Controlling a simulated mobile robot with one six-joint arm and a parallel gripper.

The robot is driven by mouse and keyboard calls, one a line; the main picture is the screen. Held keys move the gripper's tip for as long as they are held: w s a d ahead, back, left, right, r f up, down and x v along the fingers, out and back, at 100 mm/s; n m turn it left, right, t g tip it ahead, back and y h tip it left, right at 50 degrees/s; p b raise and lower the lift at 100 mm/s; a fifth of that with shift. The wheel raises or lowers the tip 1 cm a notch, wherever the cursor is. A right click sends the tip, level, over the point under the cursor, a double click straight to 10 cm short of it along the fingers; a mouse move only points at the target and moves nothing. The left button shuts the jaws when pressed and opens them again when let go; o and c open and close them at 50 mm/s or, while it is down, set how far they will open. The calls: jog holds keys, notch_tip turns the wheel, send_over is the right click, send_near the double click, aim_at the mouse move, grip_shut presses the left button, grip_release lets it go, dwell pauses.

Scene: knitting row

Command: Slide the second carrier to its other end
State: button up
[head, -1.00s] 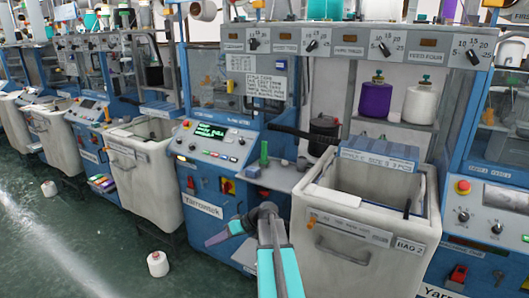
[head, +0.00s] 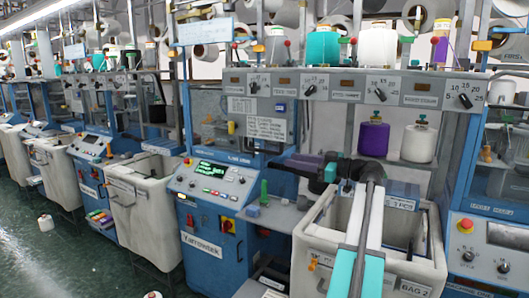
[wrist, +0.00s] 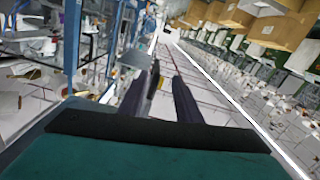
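My gripper (head: 283,158) is raised in front of the middle machine in the head view, above the grey ledge and to the left of bin 2, pointing left. In the wrist view my gripper's (wrist: 166,72) two dark fingers stand apart with nothing between them. The machine's top panel (head: 330,86) runs above the gripper, with dials and small orange windows. I cannot tell for sure which part is the second carrier.
An open bin (head: 318,238) stands below my arm. A purple cone (head: 373,139) and a white cone (head: 419,143) sit on a shelf behind. A control console (head: 207,186) and a green peg (head: 264,190) are to the left.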

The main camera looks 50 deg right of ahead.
aim_at(265, 151)
jog(key=shift+s+d+r, duration=0.25)
jog(key=shift+s+r, duration=0.2)
jog(key=shift+r, duration=0.2)
jog(key=shift+w, duration=0.2)
jog(key=p+x, duration=0.4)
jog(key=x, duration=0.9)
jog(key=shift+w+r+p, duration=0.1)
jog(key=shift+w+p, duration=0.15)
jog(key=shift+p, duration=0.05)
grip_shut()
